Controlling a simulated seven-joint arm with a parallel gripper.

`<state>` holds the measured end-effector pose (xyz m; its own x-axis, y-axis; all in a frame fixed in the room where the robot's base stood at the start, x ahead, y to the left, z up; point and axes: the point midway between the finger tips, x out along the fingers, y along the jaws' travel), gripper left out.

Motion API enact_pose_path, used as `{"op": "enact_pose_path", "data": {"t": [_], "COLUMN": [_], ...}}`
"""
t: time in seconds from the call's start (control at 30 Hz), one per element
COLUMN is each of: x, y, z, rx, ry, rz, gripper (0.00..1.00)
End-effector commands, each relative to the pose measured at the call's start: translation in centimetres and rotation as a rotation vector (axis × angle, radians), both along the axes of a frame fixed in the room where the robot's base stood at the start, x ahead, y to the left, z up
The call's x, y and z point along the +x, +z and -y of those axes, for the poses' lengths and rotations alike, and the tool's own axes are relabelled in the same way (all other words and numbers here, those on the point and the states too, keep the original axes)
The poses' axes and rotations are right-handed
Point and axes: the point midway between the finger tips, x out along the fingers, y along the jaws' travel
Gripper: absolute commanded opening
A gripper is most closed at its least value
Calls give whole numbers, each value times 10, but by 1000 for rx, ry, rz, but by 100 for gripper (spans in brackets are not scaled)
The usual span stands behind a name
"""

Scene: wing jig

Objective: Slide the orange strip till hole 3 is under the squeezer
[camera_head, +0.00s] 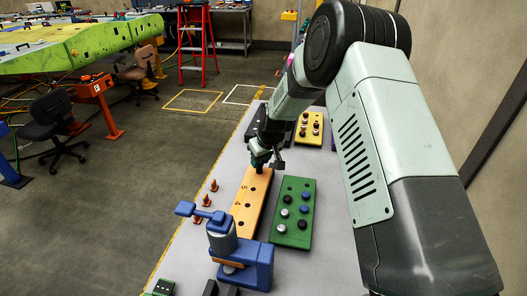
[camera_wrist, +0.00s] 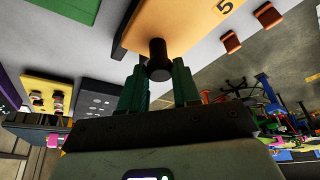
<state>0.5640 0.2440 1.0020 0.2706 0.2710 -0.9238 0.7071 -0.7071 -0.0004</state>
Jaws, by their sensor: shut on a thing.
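The orange strip (camera_head: 259,187) lies lengthwise on the grey table, with dark holes and the numbers 5 and 4 showing. Its near end runs to the blue squeezer (camera_head: 258,262), and a bit of orange shows low in the squeezer. Which hole is under the squeezer is hidden. My gripper (camera_head: 259,168) is at the strip's far end. In the wrist view, the green fingers of my gripper (camera_wrist: 158,78) are shut on a black knob (camera_wrist: 157,55) at the end of the orange strip (camera_wrist: 185,22), near the number 5.
A green block (camera_head: 294,211) with several knobs lies close to the right of the strip. Small orange cones (camera_head: 206,199) stand along its left. A yellow block (camera_head: 309,128) sits farther back. Small dark items lie at the front edge.

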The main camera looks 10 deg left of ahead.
Motion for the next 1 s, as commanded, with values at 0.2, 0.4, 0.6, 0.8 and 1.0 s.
{"op": "enact_pose_path", "data": {"t": [0.2, 0.4, 0.6, 0.8, 1.0], "x": [-52, -90, -108, -110, -110], "y": [1, 1, 0, 0, 0], "z": [0, 0, 0, 1, 1], "rx": [-3, -3, -2, -1, -1], "ry": [2, 3, 1, 0, 0], "rz": [-3, -3, 0, 0, 0], "gripper": [0, 0, 0, 0, 0]}}
